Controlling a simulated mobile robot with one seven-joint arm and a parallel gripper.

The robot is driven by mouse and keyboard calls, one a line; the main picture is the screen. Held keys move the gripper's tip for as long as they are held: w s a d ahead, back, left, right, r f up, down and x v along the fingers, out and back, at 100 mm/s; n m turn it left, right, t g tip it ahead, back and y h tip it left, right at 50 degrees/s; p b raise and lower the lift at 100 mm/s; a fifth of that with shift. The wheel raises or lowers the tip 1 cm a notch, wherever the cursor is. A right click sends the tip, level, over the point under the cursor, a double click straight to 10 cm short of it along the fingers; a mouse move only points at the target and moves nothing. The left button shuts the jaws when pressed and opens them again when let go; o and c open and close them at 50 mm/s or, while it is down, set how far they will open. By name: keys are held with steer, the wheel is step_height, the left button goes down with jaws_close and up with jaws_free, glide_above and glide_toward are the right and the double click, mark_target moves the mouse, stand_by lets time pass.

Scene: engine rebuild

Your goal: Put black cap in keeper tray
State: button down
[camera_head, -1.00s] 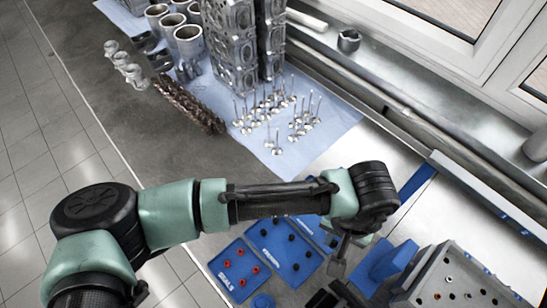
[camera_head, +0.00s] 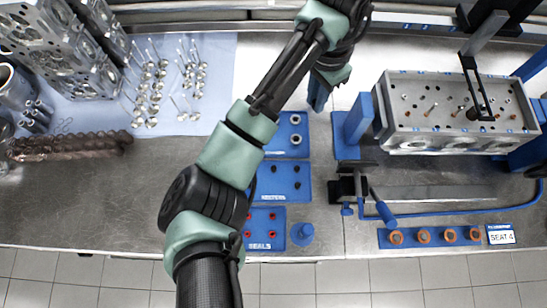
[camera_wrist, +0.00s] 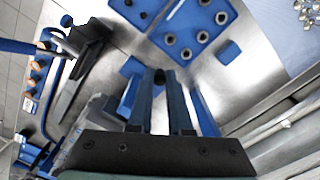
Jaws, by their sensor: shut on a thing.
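My gripper (camera_wrist: 160,80) is shut on a small dark piece, the black cap (camera_wrist: 159,75), between its two blue fingertips. In the head view my gripper (camera_head: 318,95) is beyond the trays, towards the back of the bench; the cap is not visible there. The keeper tray (camera_head: 304,196) is a blue tray marked KEEPERS, with several black caps standing in it. My arm covers part of its left side. In the wrist view part of it shows at the top (camera_wrist: 137,14), away from the fingertips.
A blue tray with grey rings (camera_head: 281,147) lies behind the keeper tray, and a tray with red seals (camera_head: 257,239) lies in front. A cylinder head (camera_head: 440,95) in blue supports stands right. A black clamp (camera_head: 350,185) is close to the trays. Valves stand on the left cloth.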

steer(key=s+a+f+m+p, duration=0.1)
steer(key=s+a+f+m, duration=0.2)
steer(key=m+p, duration=0.2)
steer(key=m, duration=0.2)
glide_above(274, 187)
step_height(274, 187, down, 12)
steer(key=shift+a+r, duration=0.1)
steer(key=shift+f, duration=2.5)
steer(key=shift+f, duration=0.2)
steer(key=c, duration=0.8)
jaws_free()
steer(key=shift+c, duration=0.2)
